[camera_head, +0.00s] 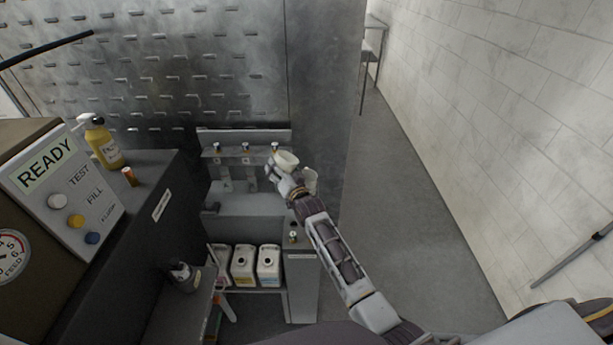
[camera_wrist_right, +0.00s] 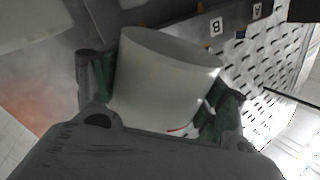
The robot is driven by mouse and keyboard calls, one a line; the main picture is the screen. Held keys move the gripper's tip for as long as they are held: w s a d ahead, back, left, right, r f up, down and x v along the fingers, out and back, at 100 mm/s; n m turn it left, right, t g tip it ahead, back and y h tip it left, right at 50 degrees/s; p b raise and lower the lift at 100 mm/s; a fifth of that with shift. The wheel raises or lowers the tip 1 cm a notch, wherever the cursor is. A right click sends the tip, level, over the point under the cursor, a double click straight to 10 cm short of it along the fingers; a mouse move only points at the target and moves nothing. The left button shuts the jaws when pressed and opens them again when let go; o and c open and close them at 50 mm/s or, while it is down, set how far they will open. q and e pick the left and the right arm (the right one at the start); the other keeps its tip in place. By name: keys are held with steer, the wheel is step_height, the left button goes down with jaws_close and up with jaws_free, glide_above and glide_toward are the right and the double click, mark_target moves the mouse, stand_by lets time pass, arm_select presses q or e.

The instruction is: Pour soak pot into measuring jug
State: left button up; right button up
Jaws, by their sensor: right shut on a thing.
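My right gripper (camera_head: 286,172) is shut on a white, round-walled pot, which I take as the soak pot (camera_head: 286,159). It is held up in front of the grey dispensing stand. In the right wrist view the pot (camera_wrist_right: 165,80) sits between the two green-padded fingers of the gripper (camera_wrist_right: 160,95), and its contents cannot be seen. My left gripper is not in view.
The grey stand (camera_head: 245,137) has several taps. Several white jugs (camera_head: 243,265) stand on the shelf below. The floor (camera_head: 410,200) at right is clear.

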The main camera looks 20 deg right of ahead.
steer(key=shift+r, duration=0.3)
steer(key=shift+w+d+r+m, duration=0.1)
steer(key=shift+d+r+m, duration=0.15)
steer(key=shift+d+m, duration=0.05)
steer(key=shift+r, duration=0.2)
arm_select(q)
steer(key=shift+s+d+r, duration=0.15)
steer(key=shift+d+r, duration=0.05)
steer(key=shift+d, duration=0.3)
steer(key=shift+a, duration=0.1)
arm_select(e)
steer(key=shift+d+r+m, duration=0.1)
steer(key=shift+m, duration=0.3)
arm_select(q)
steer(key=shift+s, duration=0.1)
arm_select(e)
steer(key=shift+r, duration=0.15)
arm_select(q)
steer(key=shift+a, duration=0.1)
arm_select(e)
steer(key=shift+d+r+m, duration=0.15)
steer(key=shift+r+m, duration=0.05)
steer(key=shift+m, duration=0.4)
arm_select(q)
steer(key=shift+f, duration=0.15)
arm_select(e)
steer(key=shift+r, duration=0.1)
